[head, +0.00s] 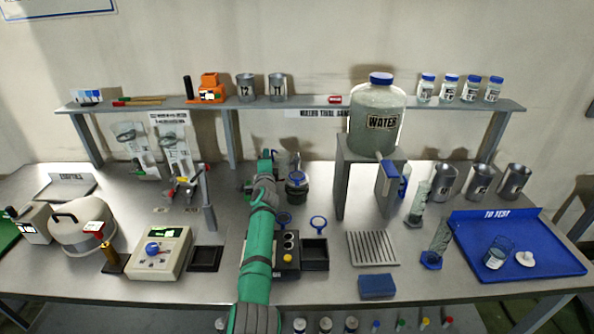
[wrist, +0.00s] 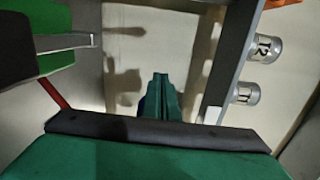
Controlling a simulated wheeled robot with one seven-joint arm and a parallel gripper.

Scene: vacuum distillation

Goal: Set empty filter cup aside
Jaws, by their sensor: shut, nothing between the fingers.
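My gripper (head: 267,158) is at the far end of my green arm, raised in front of the wall below the shelf in the head view. In the wrist view its two green fingers (wrist: 160,82) are together with nothing between them. A glass vessel with a dark collar (head: 297,183) stands just right of my gripper, partly hidden by the arm. I cannot tell for sure whether it is the filter cup.
The shelf (head: 310,103) runs behind my gripper and holds metal cups (head: 246,87), bottles and an orange device. A water jug (head: 376,118) stands on a grey stand at right. A clamp stand (head: 208,205) is left of my arm. Some bench shows free around the drain rack (head: 373,247).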

